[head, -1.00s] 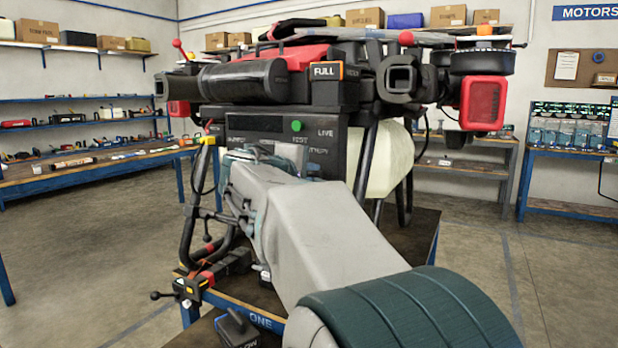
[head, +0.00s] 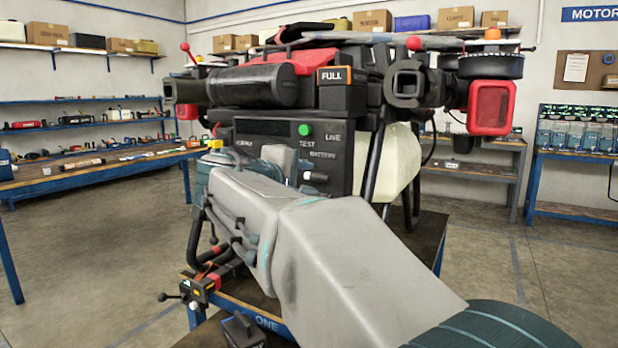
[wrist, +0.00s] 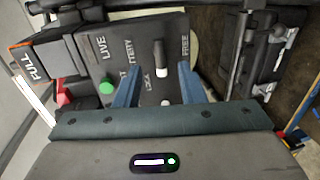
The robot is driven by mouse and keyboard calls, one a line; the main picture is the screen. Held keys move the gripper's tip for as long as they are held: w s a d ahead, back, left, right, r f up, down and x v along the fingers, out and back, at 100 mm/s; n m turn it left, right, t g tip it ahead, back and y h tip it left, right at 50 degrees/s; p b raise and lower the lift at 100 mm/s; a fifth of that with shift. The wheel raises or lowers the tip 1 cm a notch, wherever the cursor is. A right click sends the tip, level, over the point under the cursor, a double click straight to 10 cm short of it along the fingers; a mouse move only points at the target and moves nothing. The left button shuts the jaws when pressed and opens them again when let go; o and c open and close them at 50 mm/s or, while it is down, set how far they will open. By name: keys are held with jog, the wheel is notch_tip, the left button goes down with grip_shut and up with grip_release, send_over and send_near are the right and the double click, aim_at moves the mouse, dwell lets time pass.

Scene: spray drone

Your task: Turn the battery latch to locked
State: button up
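The battery latch (wrist: 160,55) is a black lever with a pale end on the drone's dark panel (wrist: 125,45), seen in the wrist view. The word FREE is printed to its right, and other lettering to its left is partly hidden. My gripper (wrist: 159,70) is open, with one blue finger on each side of the latch's pale end. I cannot tell whether either finger touches it. In the head view my arm covers the lower panel, and the latch is not clearly seen there. The battery block marked FULL (head: 341,96) sits above the panel.
A green button (head: 304,130) sits on the panel beside LIVE and TEST. The drone has dark tube legs, a pale tank (head: 398,160) and red-ended arms (head: 490,107). It stands on a blue-edged bench (head: 428,235). Open floor lies on both sides.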

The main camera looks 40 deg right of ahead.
jog(key=v, duration=0.7)
jog(key=shift+a+p, duration=0.3)
jog(key=shift+p, duration=0.05)
jog(key=shift+s+r, duration=0.1)
jog(key=s+a+f+m+g+y+p, duration=0.1)
jog(key=s+a+f+y+p, duration=0.3)
jog(key=p, duration=0.8)
jog(key=s+a+f+m+g+y+p, duration=0.2)
jog(key=s+a+f+m+y+p, duration=0.1)
jog(key=s+a+y+p, duration=0.5)
jog(key=a+f+y+p, duration=0.1)
jog(key=a+y+p, duration=0.1)
jog(key=a+p, duration=0.2)
jog(key=shift+s+a+m+y+p, duration=0.2)
jog(key=shift+a+m+y+p, duration=0.15)
jog(key=shift+p, duration=0.25)
